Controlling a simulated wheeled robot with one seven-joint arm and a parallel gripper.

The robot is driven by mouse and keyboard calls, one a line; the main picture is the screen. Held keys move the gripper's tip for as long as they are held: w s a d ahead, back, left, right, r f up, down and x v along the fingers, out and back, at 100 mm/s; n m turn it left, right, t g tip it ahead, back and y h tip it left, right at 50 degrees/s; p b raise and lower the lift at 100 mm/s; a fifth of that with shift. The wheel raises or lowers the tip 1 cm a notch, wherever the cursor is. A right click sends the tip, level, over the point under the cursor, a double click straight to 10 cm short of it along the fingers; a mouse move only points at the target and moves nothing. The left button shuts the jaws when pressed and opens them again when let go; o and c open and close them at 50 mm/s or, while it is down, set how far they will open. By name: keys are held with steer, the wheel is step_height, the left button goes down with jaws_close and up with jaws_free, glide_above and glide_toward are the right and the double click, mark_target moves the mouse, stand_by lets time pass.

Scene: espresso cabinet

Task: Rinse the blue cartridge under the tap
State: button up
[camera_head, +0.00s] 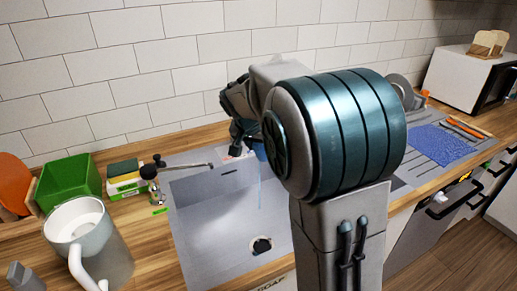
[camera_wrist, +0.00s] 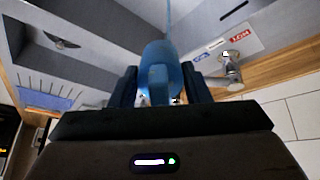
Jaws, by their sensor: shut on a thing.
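My gripper (camera_wrist: 160,90) is shut on the blue cartridge (camera_wrist: 160,72), which sits between the two dark fingers in the wrist view. In the head view, the cartridge (camera_head: 261,152) is a small blue patch, mostly hidden by my arm, over the back right of the sink (camera_head: 200,238). My gripper (camera_head: 238,140) is dark and partly hidden there. The metal tap (camera_head: 150,174) stands at the sink's left, its thin spout pointing right; the spout tip looks apart from the cartridge. A thin pale blue line runs below the cartridge; I cannot tell whether it is water.
A white mug-like jug (camera_head: 95,245), green box (camera_head: 68,180) and sponge (camera_head: 123,170) stand left of the sink. A blue mat (camera_head: 437,143) and white appliance (camera_head: 462,75) are at the right. The sink floor around the drain (camera_head: 261,245) is clear.

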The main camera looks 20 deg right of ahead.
steer(key=shift+w+a, duration=0.3)
steer(key=shift+a, duration=0.05)
steer(key=shift+s+a+f+b, duration=0.1)
steer(key=shift+s+a+b, duration=0.25)
steer(key=shift+s+b, duration=0.05)
steer(key=s+a+b, duration=0.3)
steer(key=s+a, duration=0.1)
steer(key=s, duration=0.1)
steer(key=shift+s+a, duration=0.15)
steer(key=shift+a, duration=0.1)
stand_by(1.3)
steer(key=s+a+r, duration=0.3)
steer(key=r, duration=0.1)
steer(key=shift+s+p, duration=0.4)
steer(key=shift+p, duration=0.05)
steer(key=shift+a+r, duration=0.1)
stand_by(0.7)
